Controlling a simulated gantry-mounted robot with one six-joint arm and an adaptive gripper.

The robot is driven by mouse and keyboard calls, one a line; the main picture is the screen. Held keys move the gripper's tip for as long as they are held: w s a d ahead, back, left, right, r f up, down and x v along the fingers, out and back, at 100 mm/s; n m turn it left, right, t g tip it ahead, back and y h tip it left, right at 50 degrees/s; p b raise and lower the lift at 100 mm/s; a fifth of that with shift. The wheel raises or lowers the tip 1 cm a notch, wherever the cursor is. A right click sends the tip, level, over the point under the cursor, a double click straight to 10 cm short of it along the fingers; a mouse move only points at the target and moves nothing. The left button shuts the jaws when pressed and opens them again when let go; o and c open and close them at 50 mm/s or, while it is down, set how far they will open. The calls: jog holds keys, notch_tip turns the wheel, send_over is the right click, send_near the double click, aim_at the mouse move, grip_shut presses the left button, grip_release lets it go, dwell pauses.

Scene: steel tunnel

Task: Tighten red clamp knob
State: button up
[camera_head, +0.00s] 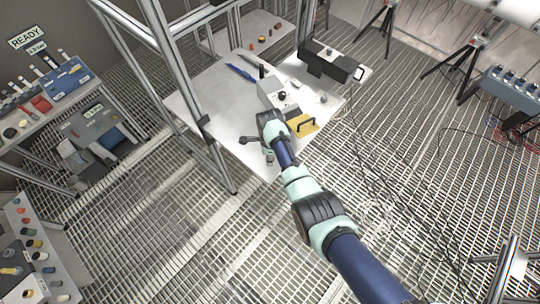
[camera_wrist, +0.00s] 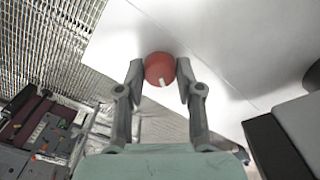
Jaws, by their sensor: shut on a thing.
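The red clamp knob (camera_wrist: 160,69) is round, with a small white mark on its lower side. It sits between the two fingertips of my gripper (camera_wrist: 160,78) in the wrist view, one finger against each side. The gripper is shut on it. In the head view my gripper (camera_head: 252,139) is at the near left edge of the white table (camera_head: 205,95). There the knob is hidden or too small to make out.
A yellow block with a black handle (camera_head: 303,126) lies right of my wrist. A grey box with a dial (camera_head: 275,93) and a black device (camera_head: 330,64) stand behind. A blue tool (camera_head: 240,72) lies at the back. A metal frame post (camera_head: 180,80) rises left of the table.

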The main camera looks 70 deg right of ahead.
jog(key=o, duration=1.2)
jog(key=shift+c, duration=0.2)
notch_tip(320, 180, up, 12)
